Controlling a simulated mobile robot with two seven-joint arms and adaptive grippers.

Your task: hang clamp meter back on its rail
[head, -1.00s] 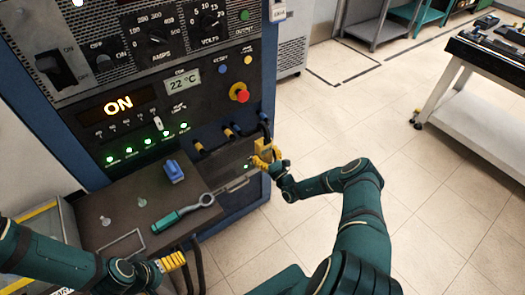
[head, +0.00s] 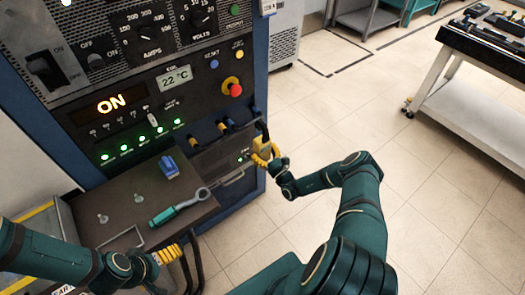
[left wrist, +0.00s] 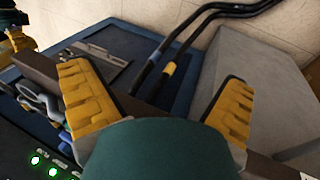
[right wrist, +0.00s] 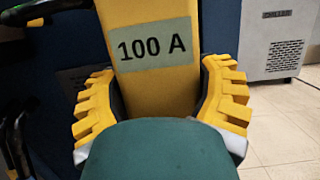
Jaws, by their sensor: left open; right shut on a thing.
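A yellow body labelled 100 A, which appears to be the clamp meter (right wrist: 155,70), is gripped in my right gripper (right wrist: 162,105). In the head view the clamp meter (head: 265,147) is upright at the cabinet's lower right corner, with my right gripper (head: 268,157) around it. Whether it hangs on anything is hidden.
A brown shelf (head: 120,188) carries a blue block (head: 169,167), a teal-handled ring tool (head: 180,206) and small metal pegs. Black cables hang from the cabinet beside both grippers. The floor (head: 310,120) right of the cabinet is clear; a workbench (head: 480,110) stands further right.

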